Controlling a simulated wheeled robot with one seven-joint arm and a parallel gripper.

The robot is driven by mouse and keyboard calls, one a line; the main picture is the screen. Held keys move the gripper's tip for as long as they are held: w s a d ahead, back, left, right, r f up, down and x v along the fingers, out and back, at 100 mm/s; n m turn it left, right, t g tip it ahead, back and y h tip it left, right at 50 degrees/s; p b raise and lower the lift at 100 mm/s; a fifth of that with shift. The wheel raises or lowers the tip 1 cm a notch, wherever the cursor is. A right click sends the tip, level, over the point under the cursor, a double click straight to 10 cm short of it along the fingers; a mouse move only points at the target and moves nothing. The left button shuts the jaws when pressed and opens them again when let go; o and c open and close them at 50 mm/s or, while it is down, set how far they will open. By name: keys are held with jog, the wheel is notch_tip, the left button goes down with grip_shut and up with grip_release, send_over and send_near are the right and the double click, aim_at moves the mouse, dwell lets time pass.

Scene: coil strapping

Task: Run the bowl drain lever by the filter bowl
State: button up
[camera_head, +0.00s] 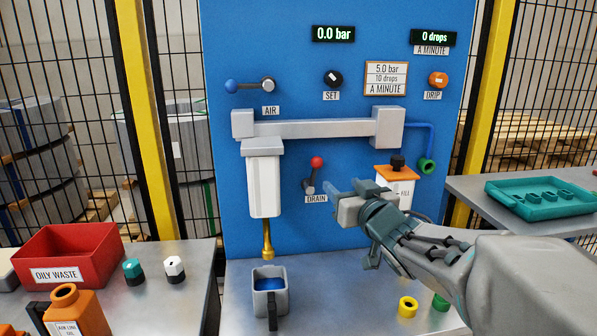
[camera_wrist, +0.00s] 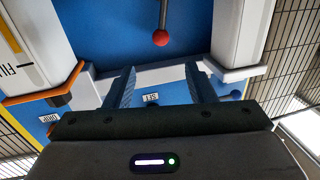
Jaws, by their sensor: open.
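The drain lever stands on the blue panel above the DRAIN label. It has a red ball knob (camera_head: 316,161) on a dark stem pointing up. The knob (camera_wrist: 160,38) also shows in the wrist view, ahead of my fingertips and roughly centred between them. The pale filter bowl (camera_head: 263,185) hangs left of the lever, with a brass drain spout (camera_head: 267,240) below it. A grey cup (camera_head: 270,303), blue inside, stands under the spout. My gripper (camera_head: 343,186) is open and empty, right of the lever and apart from it; its fingers (camera_wrist: 160,68) show in the wrist view.
The AIR lever (camera_head: 250,86), SET knob (camera_head: 333,79) and DRIP knob (camera_head: 438,80) sit higher on the panel. An orange-topped oil reservoir (camera_head: 397,178) is close behind my gripper. A red OILY WASTE bin (camera_head: 68,251) is at left. The displays read 0.0 bar and 0 drops.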

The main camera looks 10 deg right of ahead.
aim_at(319, 164)
jog(key=w+a, duration=0.1)
jog(key=w, duration=0.3)
jog(key=w+a, duration=0.1)
jog(key=w, duration=0.8)
jog(key=shift+w+a, duration=0.2)
jog(key=shift+a, duration=0.2)
grip_shut()
